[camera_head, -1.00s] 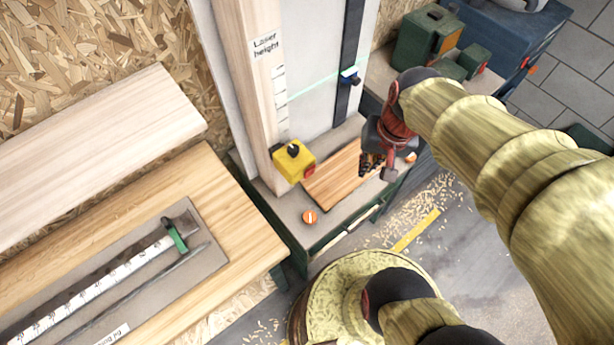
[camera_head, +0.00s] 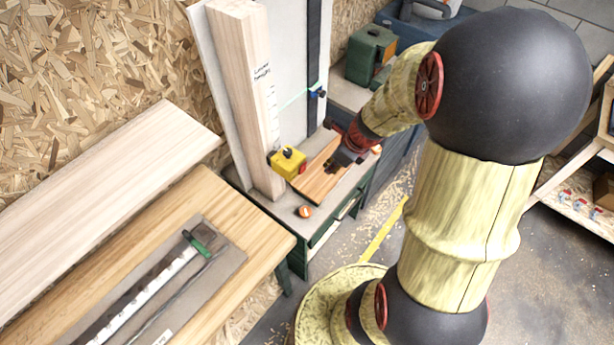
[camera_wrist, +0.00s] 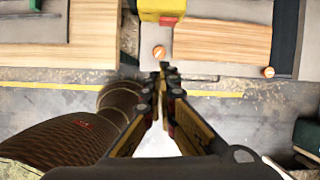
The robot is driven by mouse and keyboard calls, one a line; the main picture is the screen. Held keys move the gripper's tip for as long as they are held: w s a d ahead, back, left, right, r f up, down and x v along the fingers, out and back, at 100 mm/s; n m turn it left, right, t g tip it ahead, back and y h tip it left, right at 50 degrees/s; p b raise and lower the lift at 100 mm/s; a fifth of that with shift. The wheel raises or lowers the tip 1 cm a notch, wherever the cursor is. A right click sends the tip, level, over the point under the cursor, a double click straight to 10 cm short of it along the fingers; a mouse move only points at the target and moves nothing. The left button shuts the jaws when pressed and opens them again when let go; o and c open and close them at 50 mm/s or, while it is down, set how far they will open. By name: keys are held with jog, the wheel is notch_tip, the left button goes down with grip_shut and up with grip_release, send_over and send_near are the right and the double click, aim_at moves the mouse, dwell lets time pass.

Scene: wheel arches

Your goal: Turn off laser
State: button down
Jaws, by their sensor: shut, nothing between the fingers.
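The laser (camera_head: 317,92) is a small blue device on a black vertical rail, and a thin green beam runs left from it across the pale panel. A yellow box (camera_head: 288,162) with a black knob on top and a red part on its right side sits against the wooden post (camera_head: 243,90) marked "Laser height". The box's edge also shows at the top of the wrist view (camera_wrist: 162,10). My gripper (camera_head: 335,166) is shut and empty, right of the box and above the brown board (camera_head: 316,182). Its fingertips also show in the wrist view (camera_wrist: 164,68).
An orange disc (camera_head: 305,211) lies on the bench's front left, and another (camera_head: 376,149) lies at its right. A wooden table (camera_head: 245,240) with a ruler tool stands at left. A green case (camera_head: 370,54) stands behind my arm.

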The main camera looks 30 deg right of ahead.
aim_at(303, 168)
jog(key=shift+w+d+m, duration=0.1)
jog(key=shift+d+m, duration=0.05)
jog(key=shift+m, duration=0.35)
jog(key=shift+f, duration=0.15)
jog(key=w+a+f+b, duration=0.2)
jog(key=w+f, duration=0.5)
jog(key=f, duration=0.1)
jog(key=shift+a+f, duration=0.25)
jog(key=shift+f, duration=0.05)
